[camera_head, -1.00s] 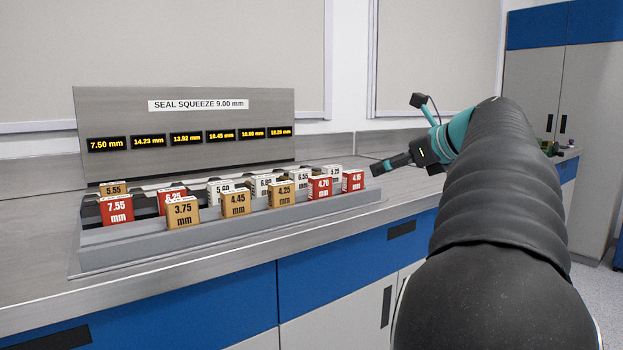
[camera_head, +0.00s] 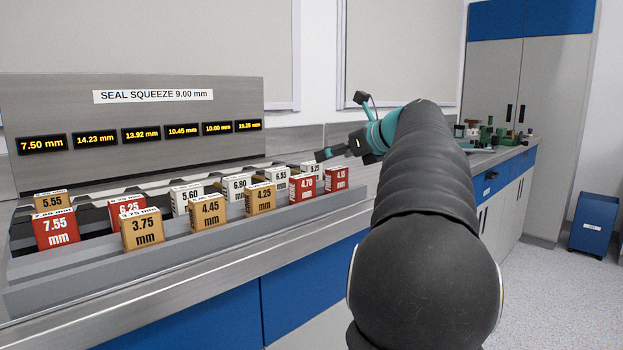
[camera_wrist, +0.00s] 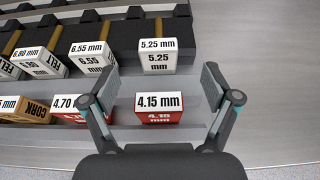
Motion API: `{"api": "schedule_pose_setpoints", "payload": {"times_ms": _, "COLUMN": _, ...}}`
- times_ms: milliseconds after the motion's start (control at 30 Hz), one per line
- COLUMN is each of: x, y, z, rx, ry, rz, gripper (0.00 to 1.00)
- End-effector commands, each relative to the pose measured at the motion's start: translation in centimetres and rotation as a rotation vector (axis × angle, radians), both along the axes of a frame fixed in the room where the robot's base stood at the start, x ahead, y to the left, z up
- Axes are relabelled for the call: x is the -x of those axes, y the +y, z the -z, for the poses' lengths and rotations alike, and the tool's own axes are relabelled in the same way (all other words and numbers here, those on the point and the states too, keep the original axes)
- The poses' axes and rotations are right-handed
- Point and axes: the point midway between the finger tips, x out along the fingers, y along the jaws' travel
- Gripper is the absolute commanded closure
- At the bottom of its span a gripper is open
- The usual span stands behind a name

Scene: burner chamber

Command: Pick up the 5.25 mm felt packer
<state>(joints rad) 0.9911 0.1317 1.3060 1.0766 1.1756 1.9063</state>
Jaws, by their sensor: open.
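The 5.25 mm felt packer is a white block (camera_wrist: 158,56) with a black label, upright in the rack's back row at its right end. In the head view the block (camera_head: 313,171) is partly hidden behind the front row. My gripper (camera_wrist: 158,85) is open and empty, its two fingers spread to either side of the view's middle. The red 4.15 mm block (camera_wrist: 159,107) shows between the fingers, nearer than the white block. In the head view my gripper (camera_head: 322,155) is above the rack's right end, close to the white block.
The grey rack (camera_head: 130,262) holds several white, red and tan blocks. The white 6.55 mm block (camera_wrist: 92,58) stands left of the 5.25 mm one. A display panel (camera_head: 140,120) stands behind. Bare counter (camera_wrist: 270,80) lies right of the rack.

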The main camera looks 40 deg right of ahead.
Motion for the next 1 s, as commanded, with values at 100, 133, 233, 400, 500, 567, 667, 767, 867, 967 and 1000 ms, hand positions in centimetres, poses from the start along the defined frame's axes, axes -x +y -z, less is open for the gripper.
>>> {"api": "schedule_pose_setpoints", "payload": {"times_ms": 100, "x": -1.0, "y": 0.1, "z": 0.4, "rx": 0.001, "ry": 0.000, "rz": 0.001, "gripper": 0.12}}
{"api": "schedule_pose_setpoints", "payload": {"times_ms": 133, "x": -1.1, "y": 0.1, "z": 0.4, "rx": 0.001, "ry": 0.000, "rz": 0.002, "gripper": 0.12}}
{"api": "schedule_pose_setpoints", "payload": {"times_ms": 233, "x": -1.4, "y": 0.1, "z": 0.6, "rx": 0.001, "ry": 0.000, "rz": 0.002, "gripper": 0.12}}
{"api": "schedule_pose_setpoints", "payload": {"times_ms": 400, "x": -2.5, "y": 0.2, "z": 1.3, "rx": -0.001, "ry": 0.001, "rz": 0.004, "gripper": 0.12}}
{"api": "schedule_pose_setpoints", "payload": {"times_ms": 500, "x": -3.7, "y": 0.5, "z": 1.9, "rx": 0.000, "ry": 0.001, "rz": 0.002, "gripper": 0.12}}
{"api": "schedule_pose_setpoints", "payload": {"times_ms": 567, "x": -4.5, "y": 0.6, "z": 2.2, "rx": -0.001, "ry": 0.001, "rz": 0.003, "gripper": 0.12}}
{"api": "schedule_pose_setpoints", "payload": {"times_ms": 667, "x": -5.6, "y": 0.6, "z": 2.6, "rx": -0.001, "ry": 0.000, "rz": 0.004, "gripper": 0.12}}
{"api": "schedule_pose_setpoints", "payload": {"times_ms": 767, "x": -5.9, "y": 0.6, "z": 2.7, "rx": 0.000, "ry": 0.000, "rz": 0.005, "gripper": 0.12}}
{"api": "schedule_pose_setpoints", "payload": {"times_ms": 867, "x": -5.9, "y": 0.6, "z": 2.7, "rx": 0.001, "ry": 0.000, "rz": 0.005, "gripper": 0.12}}
{"api": "schedule_pose_setpoints", "payload": {"times_ms": 967, "x": -5.9, "y": 0.6, "z": 2.7, "rx": 0.001, "ry": 0.000, "rz": 0.005, "gripper": 0.22}}
{"api": "schedule_pose_setpoints", "payload": {"times_ms": 1000, "x": -5.9, "y": 0.6, "z": 2.7, "rx": 0.001, "ry": 0.000, "rz": 0.005, "gripper": 0.32}}
